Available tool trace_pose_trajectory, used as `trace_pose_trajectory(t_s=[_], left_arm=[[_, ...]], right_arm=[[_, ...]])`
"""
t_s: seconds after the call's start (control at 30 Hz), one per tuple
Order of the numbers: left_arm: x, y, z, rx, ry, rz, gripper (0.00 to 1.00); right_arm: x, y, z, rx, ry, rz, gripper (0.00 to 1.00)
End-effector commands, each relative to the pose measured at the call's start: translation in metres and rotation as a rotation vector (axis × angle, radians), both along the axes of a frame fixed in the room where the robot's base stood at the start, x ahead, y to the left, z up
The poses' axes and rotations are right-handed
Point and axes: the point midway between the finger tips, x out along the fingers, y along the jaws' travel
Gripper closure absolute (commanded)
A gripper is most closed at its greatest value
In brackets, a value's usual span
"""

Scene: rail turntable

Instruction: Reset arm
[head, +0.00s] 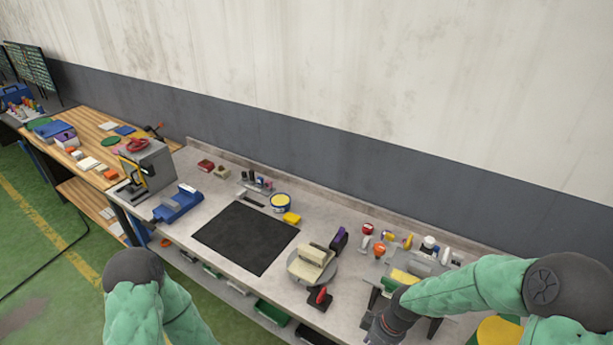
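My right arm, in a green sleeve, comes in from the right of the head view and reaches over the front edge of the workbench (225,190). Its dark wrist end (388,325) is at the bottom of the view, and I cannot make out its fingers. My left arm shows only as a green sleeve with a dark round joint at the lower left; its gripper is out of view. A round turntable (299,270) with a cream block (313,255) on it stands on the bench, left of my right wrist.
A black mat (246,238) lies mid-bench. A blue vise (178,204) and a grey machine (150,167) are to its left. A red-handled tool (320,296) lies near the front edge. Several small items crowd the bench at the right. A wooden table (93,137) stands further left.

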Motion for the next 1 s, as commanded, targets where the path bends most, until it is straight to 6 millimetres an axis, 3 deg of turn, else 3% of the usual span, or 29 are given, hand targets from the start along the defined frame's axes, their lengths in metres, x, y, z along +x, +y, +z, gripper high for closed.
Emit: trace_pose_trajectory(t_s=[0.03,0.1,0.5,0.7,0.83,1.0], left_arm=[[0.000,0.000,-0.024,0.000,0.000,0.000,0.60],[0.000,0.000,-0.041,0.000,0.001,0.000,0.60],[-0.001,0.000,-0.132,0.000,0.001,0.000,0.60],[0.000,0.000,-0.160,0.000,0.001,0.000,0.60],[-0.001,0.000,-0.165,0.000,0.001,0.000,0.60],[0.000,0.000,-0.164,0.000,0.000,0.000,0.60]], right_arm=[[-0.008,0.009,-0.040,0.023,0.024,-0.045,0.54],[-0.015,0.021,-0.076,0.053,0.040,-0.122,0.54],[-0.074,0.066,-0.255,0.135,0.155,-0.582,0.54],[-0.099,0.073,-0.307,0.128,0.189,-0.750,0.54],[-0.106,0.074,-0.318,0.123,0.193,-0.798,0.54],[-0.107,0.074,-0.318,0.122,0.195,-0.810,0.54]])
